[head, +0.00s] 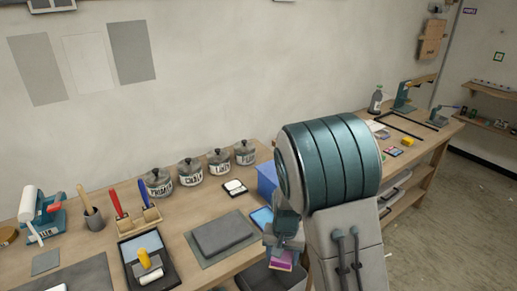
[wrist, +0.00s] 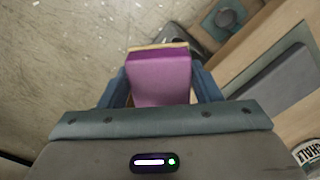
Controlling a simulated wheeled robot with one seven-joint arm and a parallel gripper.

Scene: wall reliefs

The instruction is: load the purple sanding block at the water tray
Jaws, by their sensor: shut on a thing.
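The purple sanding block (wrist: 160,82) is between the two blue fingers of my gripper (wrist: 160,75) in the wrist view. It has a pale tan layer along its far edge. In the head view the block (head: 281,261) shows below my gripper (head: 284,247), at the front edge of the bench. My gripper is shut on it. A small flat tray with a blue inside (head: 262,217) lies on the bench just left of my gripper and may be the water tray. My arm hides part of the bench there.
A grey slab on a mat (head: 222,233) lies left of my gripper. A blue box (head: 267,178) stands behind the small tray. Several lidded pots (head: 190,171) line the wall. A black tray with a yellow-handled roller (head: 148,262) is farther left. A grey bin (head: 262,279) sits below the bench edge.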

